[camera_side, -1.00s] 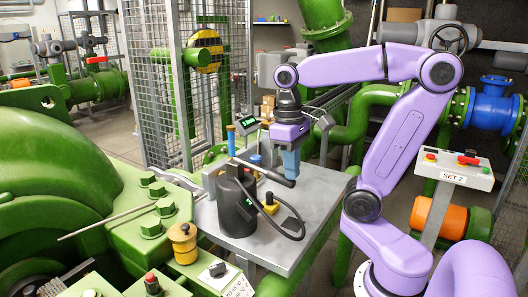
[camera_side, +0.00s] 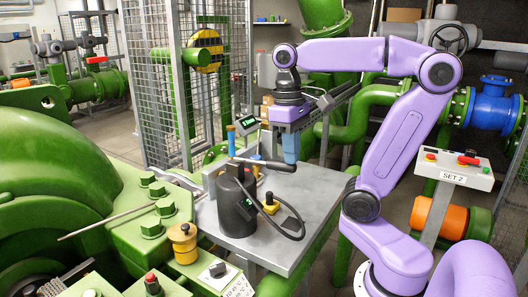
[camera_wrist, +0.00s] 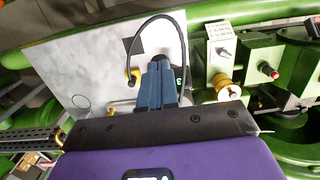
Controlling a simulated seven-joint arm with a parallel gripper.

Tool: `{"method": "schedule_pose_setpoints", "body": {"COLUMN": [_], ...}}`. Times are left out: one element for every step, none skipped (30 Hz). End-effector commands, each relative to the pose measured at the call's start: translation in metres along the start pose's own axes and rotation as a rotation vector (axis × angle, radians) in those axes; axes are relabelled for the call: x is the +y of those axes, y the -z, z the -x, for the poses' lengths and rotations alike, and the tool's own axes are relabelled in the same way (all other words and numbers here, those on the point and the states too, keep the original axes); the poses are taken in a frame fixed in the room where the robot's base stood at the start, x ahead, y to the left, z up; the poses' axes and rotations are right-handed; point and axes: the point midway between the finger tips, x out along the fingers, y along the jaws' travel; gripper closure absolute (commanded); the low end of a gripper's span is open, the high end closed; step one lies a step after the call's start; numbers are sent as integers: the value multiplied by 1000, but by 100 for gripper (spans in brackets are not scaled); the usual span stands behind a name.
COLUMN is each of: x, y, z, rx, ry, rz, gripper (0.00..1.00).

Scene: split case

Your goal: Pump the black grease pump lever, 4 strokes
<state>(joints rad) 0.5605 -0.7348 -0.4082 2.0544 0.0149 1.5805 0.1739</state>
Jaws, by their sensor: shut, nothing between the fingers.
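The black grease pump (camera_side: 237,208) stands upright on a grey metal plate (camera_side: 300,215) in the side view. Its black lever (camera_side: 268,163) runs from the pump top to the right, almost level. My gripper (camera_side: 290,160) is above the plate, with its blue fingers shut and pointing down at the lever's outer end. The fingertips appear to touch the lever there, but exact contact is unclear. In the wrist view the shut fingers (camera_wrist: 160,65) hide most of the pump and lever; the pump's black hose (camera_wrist: 150,20) arcs beyond them.
A yellow-and-black fitting (camera_side: 270,204) sits on the plate at the hose. A blue-topped post (camera_side: 231,137) stands behind the pump. Green machinery with bolts (camera_side: 152,226) borders the left, and a control box (camera_side: 455,170) stands at right. The plate's right part is clear.

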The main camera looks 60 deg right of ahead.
Motion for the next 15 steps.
{"method": "schedule_pose_setpoints", "body": {"x": [0,0,0,0,0,0,0,0,0,0,0,0,0,0,0], "y": [0,0,0,0,0,0,0,0,0,0,0,0,0,0,0], "z": [4,6,8,10,12,15,17,19,22,24,26,29,31,33,36], "rx": [0,0,0,0,0,0,-1,0,0,0,0,0,0,0,0], "ry": [0,0,0,0,0,0,0,0,0,0,0,0,0,0,0], "rz": [0,0,0,-1,-1,-1,-1,-1,-1,-1,-1,-1,-1,-1,-1], "gripper": [100,100,100,100,100,100,100,100,100,100,100,100,100,100,100]}}
